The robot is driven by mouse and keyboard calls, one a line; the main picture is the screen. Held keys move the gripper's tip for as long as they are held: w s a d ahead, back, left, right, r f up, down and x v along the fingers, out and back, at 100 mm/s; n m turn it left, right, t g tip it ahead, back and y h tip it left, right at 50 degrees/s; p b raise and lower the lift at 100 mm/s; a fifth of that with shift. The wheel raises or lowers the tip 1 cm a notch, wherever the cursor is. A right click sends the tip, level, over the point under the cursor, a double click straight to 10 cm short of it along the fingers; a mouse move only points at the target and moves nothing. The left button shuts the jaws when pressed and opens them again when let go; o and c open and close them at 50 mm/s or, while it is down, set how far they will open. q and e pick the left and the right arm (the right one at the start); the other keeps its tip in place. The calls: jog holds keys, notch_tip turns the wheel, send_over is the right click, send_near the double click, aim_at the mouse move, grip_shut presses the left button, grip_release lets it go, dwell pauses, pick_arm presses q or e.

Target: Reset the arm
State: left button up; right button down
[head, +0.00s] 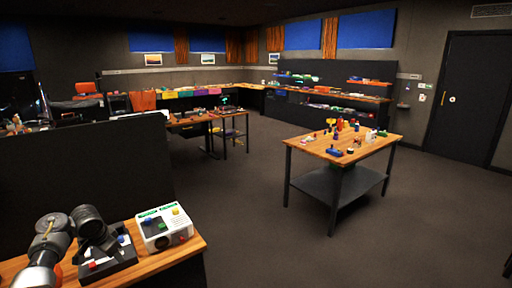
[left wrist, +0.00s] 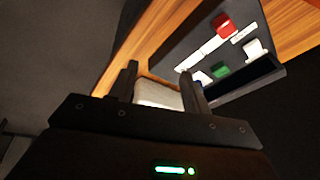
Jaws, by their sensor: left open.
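My left arm comes in at the lower left of the head view, and its dark left gripper (head: 100,240) is over the wooden bench. In the left wrist view the gripper (left wrist: 160,75) is open, its two fingers apart. A pale grey-white object (left wrist: 158,95) shows between and beyond the fingers; I cannot tell whether they touch it. A dark panel (head: 112,268) with red and blue parts lies below the gripper, partly hidden by it. It also shows in the left wrist view (left wrist: 205,62), with red, green, blue and white parts. My right gripper is not in view.
A white box (head: 165,228) with coloured buttons and a round dark front part stands right of the gripper, on the wooden bench (head: 190,249). A black partition (head: 80,175) rises behind. A table with small items (head: 320,146) stands farther right, with open floor between.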

pick_arm(q)
jog(key=s+d+f+y, duration=0.2)
jog(key=s+d+f, duration=0.9)
jog(key=s+f, duration=0.5)
jog(key=s+d+r+n+h, duration=0.15)
jog(key=s+d, duration=0.25)
jog(key=s, duration=0.6)
jog(key=s+d+r+n, duration=0.1)
jog(key=s+d+r, duration=0.1)
jog(key=s+d, duration=0.5)
jog(key=s+d+r+n+h, duration=0.1)
jog(key=s+d+r, duration=0.1)
jog(key=s, duration=1)
notch_tip(320, 180, down, 25)
jog(key=g, duration=0.1)
jog(key=s+a+f+g, duration=0.1)
jog(key=s+a+f, duration=0.1)
jog(key=s+f, duration=1.4)
jog(key=shift+s+a+f+m+g, duration=0.25)
jog(key=shift+s+m+g, duration=0.1)
jog(key=shift+s, duration=0.35)
